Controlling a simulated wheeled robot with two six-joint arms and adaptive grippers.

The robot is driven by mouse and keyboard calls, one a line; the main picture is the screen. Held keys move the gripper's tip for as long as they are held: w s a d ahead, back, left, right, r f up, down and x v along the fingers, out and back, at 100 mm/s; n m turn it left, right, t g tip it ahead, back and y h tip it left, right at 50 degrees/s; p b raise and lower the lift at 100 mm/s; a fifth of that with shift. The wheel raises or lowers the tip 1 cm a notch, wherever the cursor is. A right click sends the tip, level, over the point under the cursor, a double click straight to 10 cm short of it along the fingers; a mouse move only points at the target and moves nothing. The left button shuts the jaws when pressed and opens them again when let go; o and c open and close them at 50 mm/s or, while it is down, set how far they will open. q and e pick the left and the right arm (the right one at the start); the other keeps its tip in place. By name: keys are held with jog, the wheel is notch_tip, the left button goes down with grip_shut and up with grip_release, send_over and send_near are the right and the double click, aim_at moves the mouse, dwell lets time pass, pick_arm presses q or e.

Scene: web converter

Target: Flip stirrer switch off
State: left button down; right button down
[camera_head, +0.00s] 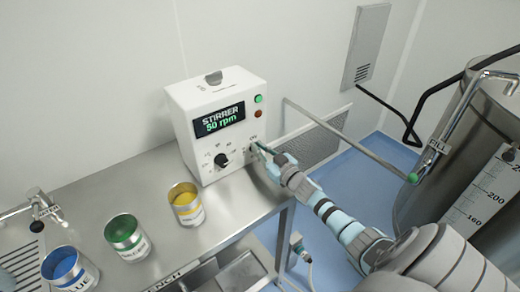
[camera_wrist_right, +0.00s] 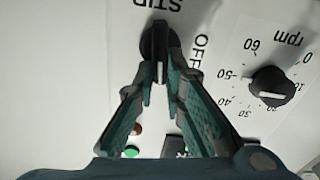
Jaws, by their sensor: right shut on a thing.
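The white stirrer control box (camera_head: 180,100) stands on the steel bench, its display (camera_head: 219,120) reading "STIRRER 50 rpm". In the head view my right gripper (camera_head: 260,148) reaches the lower right of the box front and hides the switch. My left gripper is not in view.
A black rpm knob (camera_wrist_right: 270,86) is beside the switch. A green lamp (camera_head: 258,99) and a dull red one (camera_head: 258,113) are above it. Yellow (camera_head: 187,210), green (camera_head: 127,243) and blue (camera_head: 68,273) cans stand on the bench (camera_head: 120,190). A steel tank (camera_head: 480,120) is at right.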

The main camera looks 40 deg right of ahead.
jog(key=n, duration=0.3)
jog(key=shift+a+f+n+b, duration=0.15)
jog(key=shift+a+n+b, duration=0.15)
jog(key=shift+b, duration=0.1)
jog(key=n, duration=0.1)
jog(key=n+b, duration=0.1)
jog(key=n, duration=0.2)
jog(key=shift+a+f+n+b, duration=0.25)
jog(key=shift+a+n+b, duration=0.05)
jog(key=n+b, duration=0.1)
jog(key=n, duration=0.3)
jog(key=shift+a+f+b, duration=0.2)
jog(key=shift+f+b, duration=0.15)
jog(key=n, duration=0.2)
jog(key=n+b, duration=0.1)
jog(key=shift+f+n, duration=0.2)
jog(key=shift+n, duration=0.5)
jog(key=c, duration=1.7)
grip_release()
jog(key=shift+o, duration=0.2)
